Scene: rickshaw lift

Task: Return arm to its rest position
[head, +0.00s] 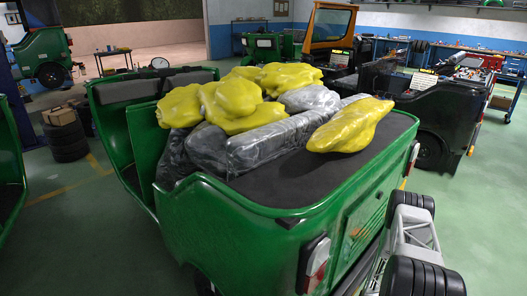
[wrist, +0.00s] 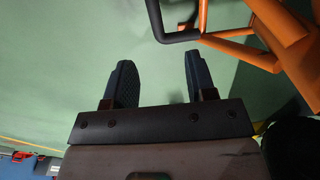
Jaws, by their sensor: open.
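My gripper (wrist: 157,72) is open in the wrist view, with its two dark fingers apart and nothing between them. Green floor (wrist: 75,60) shows beyond the fingertips. The gripper's fingers cannot be made out in the head view.
A green rickshaw (head: 245,225) carries yellow bags (head: 350,125) and grey wrapped bundles (head: 260,140). A black vehicle (head: 435,115) stands behind it to the right. In the wrist view, an orange frame (wrist: 240,45) with a black bar (wrist: 158,22) is near the fingers at upper right.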

